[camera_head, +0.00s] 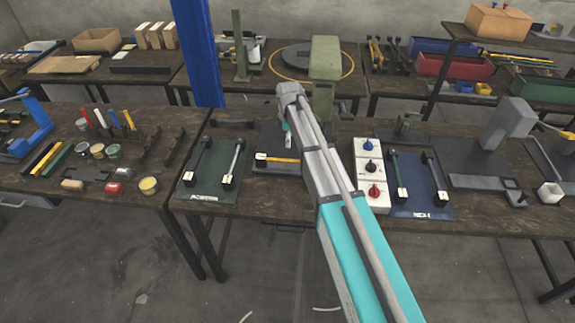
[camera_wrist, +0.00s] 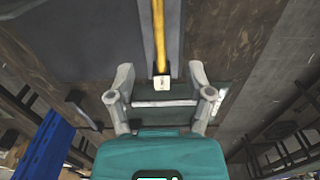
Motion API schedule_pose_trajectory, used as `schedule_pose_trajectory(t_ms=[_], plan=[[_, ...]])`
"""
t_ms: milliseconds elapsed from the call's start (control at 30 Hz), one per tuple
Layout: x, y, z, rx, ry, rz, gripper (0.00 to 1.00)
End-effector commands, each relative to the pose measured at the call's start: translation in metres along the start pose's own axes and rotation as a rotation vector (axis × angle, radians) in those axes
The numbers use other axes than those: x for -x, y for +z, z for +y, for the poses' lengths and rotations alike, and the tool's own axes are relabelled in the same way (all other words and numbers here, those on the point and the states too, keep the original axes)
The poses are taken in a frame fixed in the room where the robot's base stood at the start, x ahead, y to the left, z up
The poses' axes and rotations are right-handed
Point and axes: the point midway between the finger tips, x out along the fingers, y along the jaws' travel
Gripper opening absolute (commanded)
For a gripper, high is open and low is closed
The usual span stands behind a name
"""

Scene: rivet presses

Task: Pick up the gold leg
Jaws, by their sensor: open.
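The gold leg (camera_head: 280,160) lies flat on a dark grey plate (camera_head: 270,140) on the middle workbench, its white and black foot at the left end. My arm hides its right part. In the wrist view the gold leg (camera_wrist: 160,35) runs down from the top edge, with its pale foot (camera_wrist: 162,83) at the lower end. My gripper (camera_wrist: 161,76) is open, one finger on each side of the foot end in that view, touching neither side. In the head view my arm hides most of the gripper; how high it is above the leg is hard to tell.
A green mat (camera_head: 207,191) with two legs lies to the left, and a blue mat (camera_head: 425,205) with two legs to the right. A white knob box (camera_head: 371,148) stands beside my arm. A green press (camera_head: 324,65) stands behind. A blue post (camera_head: 197,50) rises at left.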

Motion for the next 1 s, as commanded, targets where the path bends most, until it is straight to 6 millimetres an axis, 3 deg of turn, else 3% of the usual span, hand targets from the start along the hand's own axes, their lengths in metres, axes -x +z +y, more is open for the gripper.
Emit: schedule_pose_trajectory(t_ms=[700, 1000], plan=[[-0.058, 0.001, 0.001, -0.002, 0.000, 0.000, 0.67], [-0.069, 0.001, 0.001, -0.002, 0.000, 0.000, 0.67]])
